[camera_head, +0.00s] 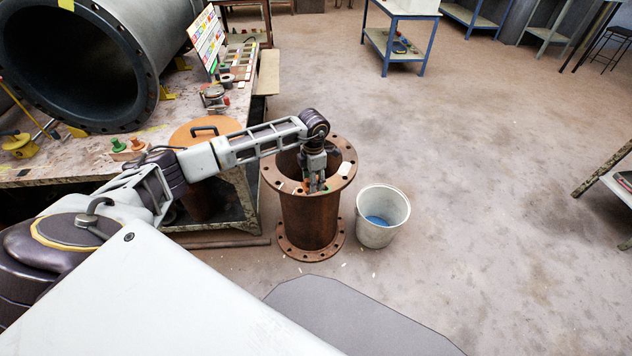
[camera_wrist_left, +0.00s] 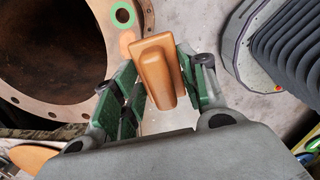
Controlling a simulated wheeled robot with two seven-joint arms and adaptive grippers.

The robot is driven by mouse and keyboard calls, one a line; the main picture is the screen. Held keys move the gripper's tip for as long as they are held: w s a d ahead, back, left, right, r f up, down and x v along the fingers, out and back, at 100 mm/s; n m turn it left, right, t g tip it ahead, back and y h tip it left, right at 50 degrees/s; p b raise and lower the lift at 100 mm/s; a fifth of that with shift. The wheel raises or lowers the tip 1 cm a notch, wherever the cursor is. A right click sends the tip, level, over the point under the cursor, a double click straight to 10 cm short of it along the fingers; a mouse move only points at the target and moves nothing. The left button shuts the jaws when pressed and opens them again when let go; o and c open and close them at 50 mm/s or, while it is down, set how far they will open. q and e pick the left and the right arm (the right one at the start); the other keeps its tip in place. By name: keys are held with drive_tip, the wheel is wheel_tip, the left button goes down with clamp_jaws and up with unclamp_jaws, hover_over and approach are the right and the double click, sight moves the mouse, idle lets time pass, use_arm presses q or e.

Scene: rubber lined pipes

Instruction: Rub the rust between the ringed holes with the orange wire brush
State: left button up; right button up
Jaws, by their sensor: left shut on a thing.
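A rusty flanged pipe (camera_head: 308,218) stands upright on the floor. Its top flange (camera_head: 270,172) has bolt holes. My left gripper (camera_head: 314,183) reaches down at the near side of this flange. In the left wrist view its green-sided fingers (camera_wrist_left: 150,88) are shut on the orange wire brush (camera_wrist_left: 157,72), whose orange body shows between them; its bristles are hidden. Also in that view, a green ring (camera_wrist_left: 122,6) and an orange round mark (camera_wrist_left: 127,38) lie on the flange beside the brush. Whether the brush touches the flange is unclear. My right gripper is not in view.
A white bucket (camera_head: 372,233) with something blue inside stands right of the pipe. A workbench (camera_head: 75,157) with a large dark pipe (camera_head: 145,75) is at the left. A blue-framed table (camera_head: 390,45) stands farther back. The floor at right is mostly clear.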

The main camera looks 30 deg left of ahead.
use_arm(q)
drive_tip(key=n, duration=0.2)
drive_tip(key=w+a+n, duration=0.1)
drive_tip(key=shift+a+n, duration=0.3)
drive_tip(key=shift+n, duration=0.1)
drive_tip(key=shift+w+a+f+n+p, duration=0.25)
drive_tip(key=shift+a+n, duration=0.6)
drive_tip(key=shift+n, duration=1.1)
drive_tip(key=shift+w+a+r+n+p, duration=0.15)
drive_tip(key=shift+w+a+n, duration=0.5)
drive_tip(key=shift+n, duration=1.35)
drive_tip(key=shift+w+a+n+p, duration=0.1)
drive_tip(key=shift+a+n, duration=0.95)
drive_tip(key=shift+n, duration=0.9)
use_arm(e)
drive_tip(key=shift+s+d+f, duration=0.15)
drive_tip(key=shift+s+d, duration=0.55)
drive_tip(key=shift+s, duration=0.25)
use_arm(q)
drive_tip(key=shift+s+f, duration=0.1)
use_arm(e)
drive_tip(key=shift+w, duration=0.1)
